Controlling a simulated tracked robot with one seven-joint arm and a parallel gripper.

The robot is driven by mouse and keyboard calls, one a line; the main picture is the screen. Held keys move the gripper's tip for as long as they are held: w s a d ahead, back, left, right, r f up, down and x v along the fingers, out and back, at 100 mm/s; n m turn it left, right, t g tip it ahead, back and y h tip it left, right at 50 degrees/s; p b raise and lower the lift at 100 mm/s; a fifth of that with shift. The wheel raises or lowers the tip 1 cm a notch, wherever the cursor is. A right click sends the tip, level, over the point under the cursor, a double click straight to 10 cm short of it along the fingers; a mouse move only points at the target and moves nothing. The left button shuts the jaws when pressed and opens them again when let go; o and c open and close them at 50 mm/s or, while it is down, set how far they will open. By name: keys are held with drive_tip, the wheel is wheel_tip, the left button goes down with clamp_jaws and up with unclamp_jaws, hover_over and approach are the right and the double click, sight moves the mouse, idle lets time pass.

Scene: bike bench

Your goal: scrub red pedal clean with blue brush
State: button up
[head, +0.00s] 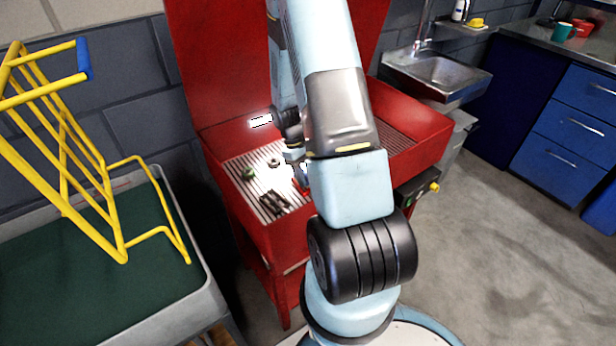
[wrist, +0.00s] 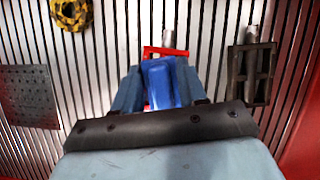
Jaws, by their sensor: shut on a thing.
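My gripper (wrist: 160,88) is shut on the blue brush (wrist: 160,82), which sits between its two fingers in the wrist view. The red pedal (wrist: 166,51) shows just beyond the brush, on the slatted grate. Only its far edge and a corner show; the brush and fingers cover the rest. Brush and pedal overlap in this view, and I cannot tell whether they touch. In the head view my arm hides most of the gripper and the brush, over the grate (head: 240,165).
A black pedal (wrist: 250,75) lies right of the gripper on the grate. A perforated grey plate (wrist: 28,95) lies left, and a yellow-and-dark ring (wrist: 71,14) upper left. The red wash cabinet (head: 425,150) has raised walls. A yellow rack (head: 100,215) stands on a green-topped bench at left.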

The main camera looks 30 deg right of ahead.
drive_tip(key=shift+w, duration=0.5)
drive_tip(key=shift+r, duration=2.55)
